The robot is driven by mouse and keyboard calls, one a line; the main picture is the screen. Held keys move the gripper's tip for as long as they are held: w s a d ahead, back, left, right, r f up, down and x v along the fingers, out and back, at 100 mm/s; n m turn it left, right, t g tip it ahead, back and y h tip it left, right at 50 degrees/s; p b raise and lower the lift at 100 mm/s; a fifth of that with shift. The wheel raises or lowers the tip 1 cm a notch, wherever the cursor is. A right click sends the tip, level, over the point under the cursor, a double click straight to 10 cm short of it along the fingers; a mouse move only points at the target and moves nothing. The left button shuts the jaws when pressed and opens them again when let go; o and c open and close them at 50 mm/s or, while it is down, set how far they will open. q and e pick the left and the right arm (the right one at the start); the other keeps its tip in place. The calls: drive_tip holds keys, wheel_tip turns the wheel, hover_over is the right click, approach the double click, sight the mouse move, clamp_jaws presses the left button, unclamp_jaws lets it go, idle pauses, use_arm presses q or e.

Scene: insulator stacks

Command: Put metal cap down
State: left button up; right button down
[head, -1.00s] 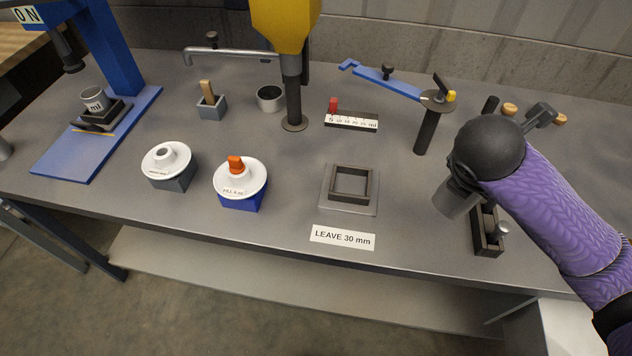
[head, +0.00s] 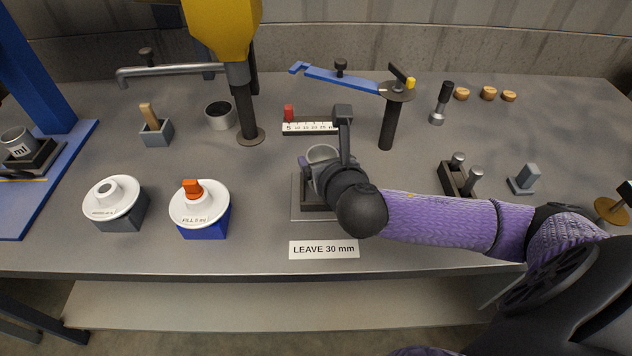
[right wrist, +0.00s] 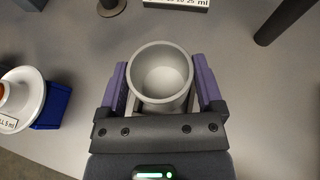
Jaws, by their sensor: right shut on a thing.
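The metal cap (head: 323,153) is a grey, hollow, open-topped cup. In the right wrist view the cap (right wrist: 162,72) stands between the two purple fingers, its opening towards the camera. My right gripper (head: 316,166) is shut on the cap, at the square grey fixture (head: 301,208) behind the "LEAVE 30 mm" label (head: 323,249). The gripper and arm hide most of the fixture, so I cannot tell whether the cap touches it. My left gripper is not in view.
A blue-based pot (head: 202,220) with an orange knob and a grey-based pot (head: 117,214) stand to the left. A ruler gauge (head: 310,128) lies behind the fixture. A post with a blue arm (head: 388,125) and a dark holder (head: 455,180) stand to the right.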

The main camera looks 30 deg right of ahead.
wheel_tip(320, 180, down, 4)
drive_tip(key=shift+r+b, duration=0.1)
drive_tip(key=shift+b, duration=0.75)
drive_tip(key=shift+r, duration=0.25)
unclamp_jaws()
use_arm(q)
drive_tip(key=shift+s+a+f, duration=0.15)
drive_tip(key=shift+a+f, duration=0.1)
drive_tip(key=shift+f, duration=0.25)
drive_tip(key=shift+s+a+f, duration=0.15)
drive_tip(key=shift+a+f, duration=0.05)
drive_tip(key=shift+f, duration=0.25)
drive_tip(key=shift+p, duration=0.3)
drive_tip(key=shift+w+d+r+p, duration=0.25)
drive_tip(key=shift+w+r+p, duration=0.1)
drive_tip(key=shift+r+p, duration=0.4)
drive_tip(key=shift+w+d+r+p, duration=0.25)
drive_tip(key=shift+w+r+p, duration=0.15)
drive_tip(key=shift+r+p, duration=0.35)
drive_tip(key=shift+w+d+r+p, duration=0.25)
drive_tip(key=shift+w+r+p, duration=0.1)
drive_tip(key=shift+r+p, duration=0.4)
use_arm(e)
drive_tip(key=v, duration=1.2)
